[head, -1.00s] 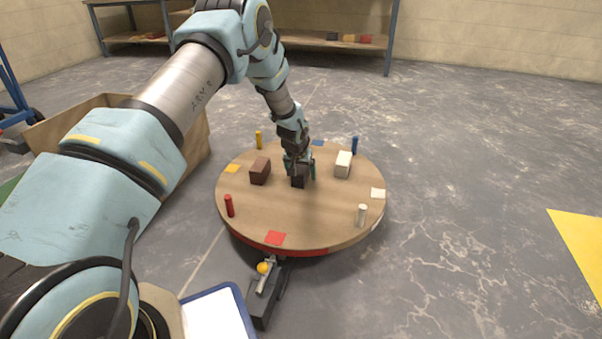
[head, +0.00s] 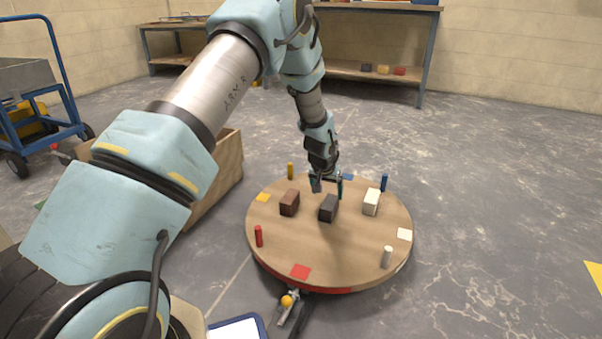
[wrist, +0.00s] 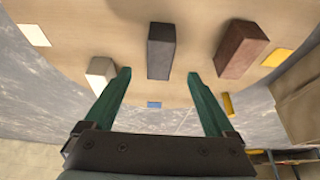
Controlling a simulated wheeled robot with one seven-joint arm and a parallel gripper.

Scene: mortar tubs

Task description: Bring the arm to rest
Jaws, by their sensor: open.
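My gripper (head: 326,184) is open and empty, just above and behind a dark grey block (head: 328,208) on the round wooden table (head: 335,262). In the wrist view its two green fingers (wrist: 158,84) are spread wide, and the dark grey block (wrist: 161,50) stands beyond their tips, between them and clear of both. My arm reaches from the lower left, over the floor, and down to the table.
A brown block (head: 289,202) and a white block (head: 371,202) flank the grey one. Red (head: 259,236), white (head: 387,257), blue (head: 384,182) and yellow (head: 290,171) pegs stand near the rim. A wooden crate (head: 222,170) is left of the table. Open floor lies right.

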